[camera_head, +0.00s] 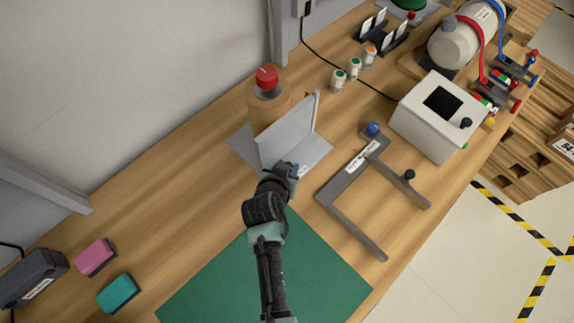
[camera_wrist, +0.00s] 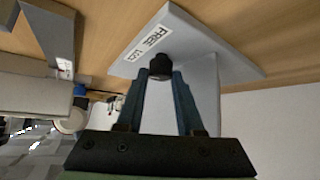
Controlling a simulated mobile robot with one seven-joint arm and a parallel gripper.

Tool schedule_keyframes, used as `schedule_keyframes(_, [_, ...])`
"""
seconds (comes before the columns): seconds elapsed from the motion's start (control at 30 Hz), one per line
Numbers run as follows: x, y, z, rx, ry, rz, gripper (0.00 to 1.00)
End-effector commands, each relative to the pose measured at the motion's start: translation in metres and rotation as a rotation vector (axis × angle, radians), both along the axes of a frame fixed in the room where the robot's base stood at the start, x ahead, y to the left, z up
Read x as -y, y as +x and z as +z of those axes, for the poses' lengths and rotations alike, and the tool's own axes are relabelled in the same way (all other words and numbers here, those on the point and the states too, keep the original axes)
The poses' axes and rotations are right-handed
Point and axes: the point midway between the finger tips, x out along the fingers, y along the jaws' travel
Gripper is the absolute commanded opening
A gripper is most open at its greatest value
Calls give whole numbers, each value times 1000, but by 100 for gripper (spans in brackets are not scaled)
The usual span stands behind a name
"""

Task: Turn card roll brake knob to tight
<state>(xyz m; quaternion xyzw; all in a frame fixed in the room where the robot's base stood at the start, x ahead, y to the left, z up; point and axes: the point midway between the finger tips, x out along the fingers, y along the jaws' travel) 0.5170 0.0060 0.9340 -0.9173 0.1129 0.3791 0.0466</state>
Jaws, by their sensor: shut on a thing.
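The card roll (camera_head: 268,108) is a brown cylinder with a red top. It stands on a grey stand with a flat base plate (camera_head: 317,147) and an upright panel (camera_head: 287,133). In the wrist view a small black knob (camera_wrist: 160,65) sits at the stand, beside a white label (camera_wrist: 146,44) on the base plate that reads "FREE" plus letters too small to read. My gripper (camera_wrist: 160,76) is shut on this knob, one blue finger on each side. In the head view my gripper (camera_head: 285,171) reaches the stand's near side and hides the knob. The knob's setting cannot be told.
Right of the stand lies a grey frame (camera_head: 341,190) with a blue ball knob (camera_head: 372,128). A white box with a dark screen (camera_head: 431,127) stands beyond it. Small jars (camera_head: 354,66) stand behind. A green mat (camera_head: 310,265) lies in front.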

Motion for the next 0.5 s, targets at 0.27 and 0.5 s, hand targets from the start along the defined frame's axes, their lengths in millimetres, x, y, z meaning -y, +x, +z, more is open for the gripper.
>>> schedule_keyframes(0.27, [-1, 0, -1, -1, 3, -1, 0])
schedule_keyframes(0.5, [-1, -1, -1, -2, 2, 0, 66])
